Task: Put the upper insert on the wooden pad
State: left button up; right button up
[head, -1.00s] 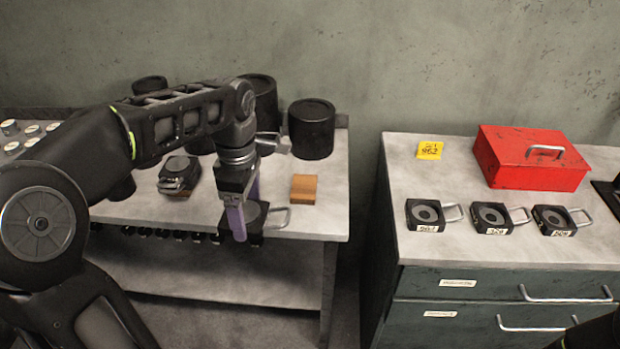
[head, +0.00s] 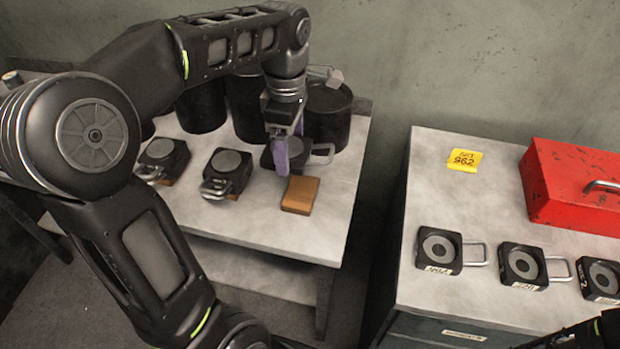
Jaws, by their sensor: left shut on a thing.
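My left gripper (head: 284,150), with purple fingers, is shut on a dark square insert (head: 268,158) with a grey round face and a metal loop handle pointing right. The fingers hide part of it. The insert is over the back part of the left table, just behind the wooden pad (head: 300,194). The pad is a small bare orange-brown block near the table's right edge. I cannot tell the exact gap between the insert and the tabletop.
Two similar inserts (head: 163,158) (head: 227,174) stand left of the pad on the table (head: 335,215). Large black cylinders (head: 328,112) stand behind. On the right cabinet are several inserts (head: 437,250), a yellow tag (head: 464,160) and a red box (head: 570,185). A gap separates table and cabinet.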

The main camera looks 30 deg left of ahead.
pick_arm(q)
jog(key=shift+r, duration=0.1)
send_over(292, 189)
jog(key=shift+w+f, duration=0.1)
jog(key=shift+f, duration=3)
jog(key=shift+f, duration=0.1)
jog(key=shift+f+p, duration=0.3)
jog(key=shift+f, duration=1.5)
jog(key=shift+f, duration=0.15)
jog(key=o, duration=2)
notch_tip(292, 189, up, 12)
jog(key=shift+r+b, duration=0.1)
jog(key=shift+b, duration=0.3)
